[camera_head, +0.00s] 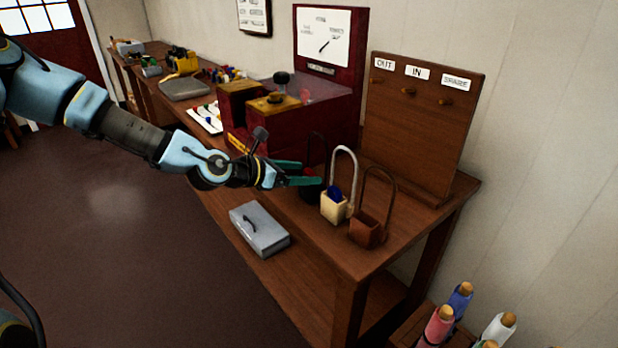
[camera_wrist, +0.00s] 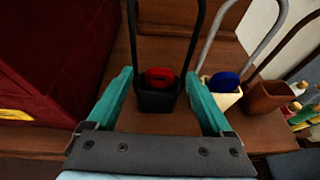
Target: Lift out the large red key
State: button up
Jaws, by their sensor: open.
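The large red key (camera_wrist: 160,77) shows in the wrist view as a red round top standing in a black hooped holder (camera_wrist: 157,99). In the head view the black holder (camera_head: 312,192) is partly hidden behind my gripper. My gripper (camera_wrist: 164,85) is open, with its two green fingers pointing toward the black holder, one on either side of it in the picture. In the head view my gripper (camera_head: 303,174) is at the holder's left. I cannot tell whether the fingers touch the holder. Nothing is between the fingers that I can see held.
Right of the black holder stand a cream holder (camera_head: 333,208) with a blue key (camera_wrist: 224,82) and an empty-looking brown holder (camera_head: 366,231). A dark red lever frame (camera_head: 285,128) is on the left. A pegged board (camera_head: 419,135) stands behind.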

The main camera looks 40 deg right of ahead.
jog(key=shift+d+f, duration=0.2)
jog(key=shift+d, duration=0.2)
grip_shut()
dwell(0.4)
